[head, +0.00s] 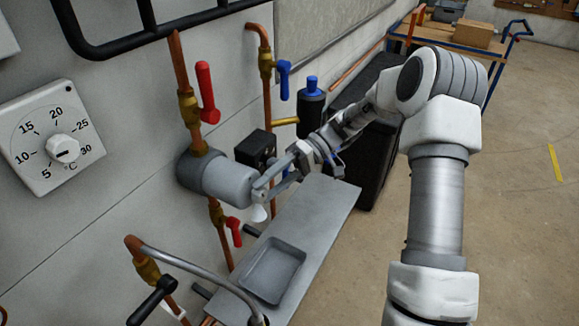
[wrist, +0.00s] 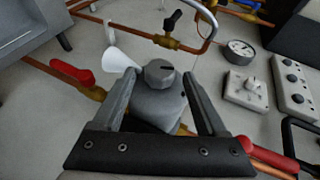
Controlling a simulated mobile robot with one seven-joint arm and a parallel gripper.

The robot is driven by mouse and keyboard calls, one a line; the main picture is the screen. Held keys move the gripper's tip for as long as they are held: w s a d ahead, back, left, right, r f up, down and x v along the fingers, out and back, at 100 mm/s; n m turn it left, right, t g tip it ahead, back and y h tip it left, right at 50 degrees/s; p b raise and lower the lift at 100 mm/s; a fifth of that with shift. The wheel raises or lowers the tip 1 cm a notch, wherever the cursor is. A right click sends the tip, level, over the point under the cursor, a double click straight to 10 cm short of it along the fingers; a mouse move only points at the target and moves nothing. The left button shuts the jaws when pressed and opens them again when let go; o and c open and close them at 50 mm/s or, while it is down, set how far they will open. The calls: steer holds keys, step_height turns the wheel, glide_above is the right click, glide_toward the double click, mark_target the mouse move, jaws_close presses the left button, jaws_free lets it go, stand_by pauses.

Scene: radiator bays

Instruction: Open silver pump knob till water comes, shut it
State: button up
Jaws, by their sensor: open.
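The silver pump (head: 222,182) is a grey cylinder on the copper pipe by the wall. My gripper (head: 262,190) is at the pump's outer end. It is open, with one finger on each side of the knob in the wrist view (wrist: 160,77). I cannot tell whether the fingers touch it. A white cone (wrist: 118,60) sticks out beside the knob. No water shows.
Red-handled valves (head: 206,92) and a blue-handled valve (head: 283,78) sit on nearby pipes. A black box (head: 256,148) is close beside my gripper. A shelf (head: 325,205) with a shallow grey tray (head: 273,272) lies below. A thermostat dial (head: 55,145) is at left.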

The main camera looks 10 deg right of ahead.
steer(key=v, duration=1.6)
steer(key=shift+d, duration=0.3)
steer(key=shift+w+r, duration=0.1)
steer(key=shift+r, duration=0.05)
steer(key=s+a+r+m+t+h, duration=0.4)
steer(key=s+a+r+h, duration=0.2)
steer(key=s+r+h, duration=0.4)
steer(key=s+d+m+t+h+p, duration=0.1)
steer(key=s+t, duration=0.7)
steer(key=s, duration=0.9)
steer(key=shift+s+d+m+h, duration=0.3)
steer(key=shift+d+m+h, duration=0.4)
steer(key=shift+d+m, duration=0.45)
